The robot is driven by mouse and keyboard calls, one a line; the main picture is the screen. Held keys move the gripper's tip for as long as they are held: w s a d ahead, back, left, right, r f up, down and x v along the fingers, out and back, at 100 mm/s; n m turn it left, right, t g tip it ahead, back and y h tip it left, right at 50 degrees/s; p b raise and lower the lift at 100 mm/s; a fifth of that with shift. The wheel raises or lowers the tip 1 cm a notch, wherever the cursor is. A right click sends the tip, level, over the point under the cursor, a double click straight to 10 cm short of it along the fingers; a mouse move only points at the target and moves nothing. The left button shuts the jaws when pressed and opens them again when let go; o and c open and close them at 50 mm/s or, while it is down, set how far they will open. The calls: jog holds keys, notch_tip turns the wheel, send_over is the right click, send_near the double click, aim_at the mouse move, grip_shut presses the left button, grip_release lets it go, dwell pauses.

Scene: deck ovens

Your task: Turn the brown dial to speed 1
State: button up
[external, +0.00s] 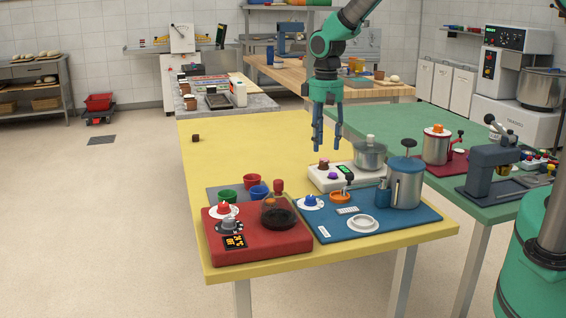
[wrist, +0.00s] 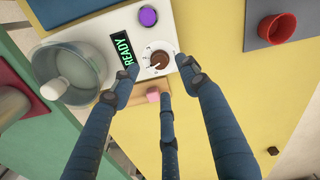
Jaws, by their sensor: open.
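The brown dial (wrist: 159,60) sits on the white front panel of a stirrer-like unit (wrist: 148,33), inside a pale ring with marks too small to read. A light pointer shows on it, but I cannot tell which speed it marks. The dial also shows in the external view (external: 323,163). My gripper (external: 328,146) hangs above the unit, fingers pointing down. In the wrist view my gripper (wrist: 158,68) is open, its fingers spread around the dial's place in the picture, with nothing between them. It appears apart from the dial.
A lit READY display (wrist: 123,47) and a purple button (wrist: 148,16) are beside the dial. A clear bowl (external: 370,154) stands on the unit. A blue mat (external: 330,231) with a steel pot (external: 405,186) and a red board (external: 262,251) with a flask are nearer the camera.

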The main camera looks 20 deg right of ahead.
aim_at(324, 162)
jog(key=shift+r, duration=2.95)
jog(key=s+d+r+m+t, duration=0.1)
jog(key=s+d+r, duration=0.5)
jog(key=d+r, duration=0.5)
jog(key=s+d+r+m+t, duration=0.2)
jog(key=s+d+r, duration=0.3)
jog(key=d+r, duration=0.55)
jog(key=s+d+r+t, duration=0.1)
jog(key=s+d+r, duration=0.1)
jog(key=s+d, duration=0.2)
jog(key=s+d+r+m, duration=0.1)
jog(key=s+d, duration=0.3)
jog(key=s, duration=0.7)
jog(key=s+d+r+m+t, duration=0.1)
jog(key=s+d+r, duration=0.2)
jog(key=s, duration=0.5)
jog(key=shift+d+r+t, duration=0.15)
jog(key=shift+d+t, duration=0.15)
jog(key=shift+d, duration=0.45)
jog(key=shift+w+r, duration=0.1)
